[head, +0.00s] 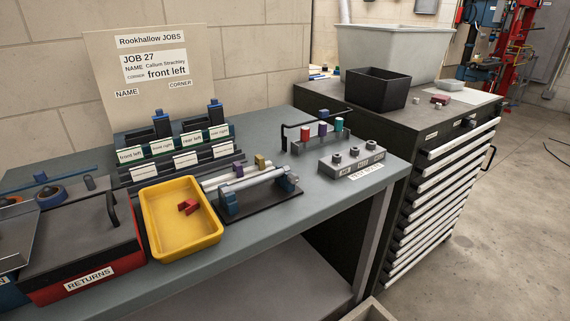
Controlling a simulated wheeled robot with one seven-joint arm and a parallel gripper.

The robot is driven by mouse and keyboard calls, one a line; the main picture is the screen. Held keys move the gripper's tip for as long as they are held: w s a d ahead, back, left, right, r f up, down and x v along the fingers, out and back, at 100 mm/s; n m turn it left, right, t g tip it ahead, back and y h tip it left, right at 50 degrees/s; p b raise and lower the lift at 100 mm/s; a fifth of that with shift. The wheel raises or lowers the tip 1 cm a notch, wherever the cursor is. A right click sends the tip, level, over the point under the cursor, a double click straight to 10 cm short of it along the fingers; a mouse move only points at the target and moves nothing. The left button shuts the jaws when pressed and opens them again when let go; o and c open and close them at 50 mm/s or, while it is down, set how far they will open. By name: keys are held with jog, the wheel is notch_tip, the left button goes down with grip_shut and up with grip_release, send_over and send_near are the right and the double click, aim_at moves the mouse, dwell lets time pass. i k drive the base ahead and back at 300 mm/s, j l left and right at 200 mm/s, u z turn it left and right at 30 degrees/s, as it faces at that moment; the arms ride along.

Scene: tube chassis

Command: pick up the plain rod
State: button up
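A pale, smooth rod (254,181) lies across two blue supports of a dark stand (262,206) on the bench. Just behind it is another pale rod (222,177), partly hidden, with a purple block (238,169) and a yellow block (260,162) by it. I cannot tell for certain which of them is the plain rod. My gripper is not in view.
A yellow tray (158,245) with a red piece stands left of the stand. A red RETURNS box (78,268) is farther left. A labelled rack (185,160) and job board (150,70) stand behind. A grey block with pegs (350,163) is right. Bare bench lies in front.

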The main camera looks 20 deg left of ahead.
aim_at(247, 183)
jog(key=i+u, duration=0.1)
jog(key=i, duration=0.55)
jog(key=i+l+u, duration=0.1)
jog(key=i, duration=0.6)
